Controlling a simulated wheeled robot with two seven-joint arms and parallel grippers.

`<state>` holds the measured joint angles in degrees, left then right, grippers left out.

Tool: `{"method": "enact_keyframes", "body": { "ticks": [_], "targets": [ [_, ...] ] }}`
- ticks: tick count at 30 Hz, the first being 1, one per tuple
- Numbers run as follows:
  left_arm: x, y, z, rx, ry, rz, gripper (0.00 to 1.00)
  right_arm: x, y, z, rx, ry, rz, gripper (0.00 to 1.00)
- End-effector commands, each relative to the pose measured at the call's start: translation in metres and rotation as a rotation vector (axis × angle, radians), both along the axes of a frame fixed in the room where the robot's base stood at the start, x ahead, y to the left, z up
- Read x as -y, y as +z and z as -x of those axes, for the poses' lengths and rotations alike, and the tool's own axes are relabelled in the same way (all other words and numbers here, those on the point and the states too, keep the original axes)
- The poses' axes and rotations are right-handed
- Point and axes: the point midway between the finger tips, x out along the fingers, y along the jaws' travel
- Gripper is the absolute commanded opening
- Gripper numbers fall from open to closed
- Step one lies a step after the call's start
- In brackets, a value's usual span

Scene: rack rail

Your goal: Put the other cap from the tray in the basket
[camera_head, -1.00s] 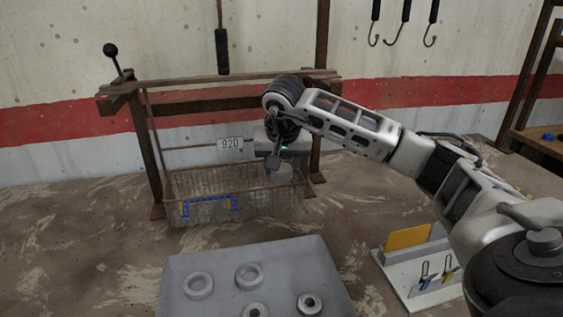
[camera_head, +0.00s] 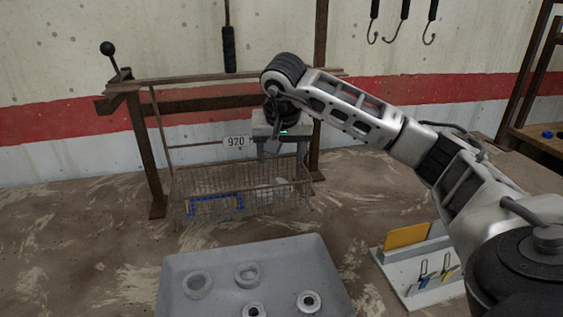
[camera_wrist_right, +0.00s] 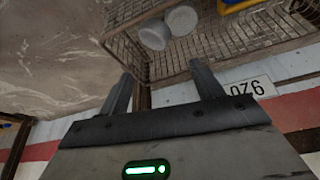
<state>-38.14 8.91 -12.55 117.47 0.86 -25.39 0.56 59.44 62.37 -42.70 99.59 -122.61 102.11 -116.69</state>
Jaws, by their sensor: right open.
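The wire basket (camera_head: 190,186) hangs from the rusty rack. Two pale round caps lie in it, one (camera_wrist_right: 152,34) beside the other (camera_wrist_right: 182,20) in the right wrist view; in the head view they blur together behind the mesh. My right gripper (camera_head: 281,156) is above the basket, with its fingers apart and nothing between them; it also shows in the wrist view (camera_wrist_right: 160,72). The grey tray (camera_head: 225,290) stands in front, holding several round parts: two wider rings (camera_head: 198,285) and two smaller ones with dark centres (camera_head: 308,301). My left gripper is out of view.
A blue and yellow item (camera_head: 215,205) shows at the basket's front left. A number plate (camera_head: 236,141) hangs by the basket's back. The rack's post (camera_head: 150,165) is at the left. A white stand with a yellow panel (camera_head: 407,237) is right of the tray.

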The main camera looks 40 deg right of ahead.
Motion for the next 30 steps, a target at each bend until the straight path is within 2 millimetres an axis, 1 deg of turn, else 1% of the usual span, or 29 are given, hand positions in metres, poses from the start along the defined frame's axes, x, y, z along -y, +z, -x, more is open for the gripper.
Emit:
{"method": "enact_keyframes", "body": {
  "ticks": [1, 6, 9, 12, 17, 30],
  "targets": [
    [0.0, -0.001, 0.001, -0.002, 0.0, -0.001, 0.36, -0.003, 0.014, 0.003, 0.007, 0.002, 0.001, 0.66],
    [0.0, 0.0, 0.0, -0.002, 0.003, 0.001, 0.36, -0.013, 0.048, 0.014, 0.007, 0.002, 0.0, 0.66],
    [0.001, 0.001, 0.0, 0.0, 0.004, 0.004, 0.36, -0.017, 0.064, 0.019, 0.005, 0.002, -0.001, 0.66],
    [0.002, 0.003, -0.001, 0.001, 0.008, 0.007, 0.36, -0.02, 0.075, 0.023, 0.003, 0.001, 0.0, 0.66],
    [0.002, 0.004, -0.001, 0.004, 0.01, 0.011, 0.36, -0.022, 0.082, 0.026, 0.001, 0.0, 0.0, 0.66],
    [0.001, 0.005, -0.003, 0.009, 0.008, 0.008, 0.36, -0.022, 0.082, 0.026, 0.0, 0.0, 0.0, 0.66]
  ]
}}
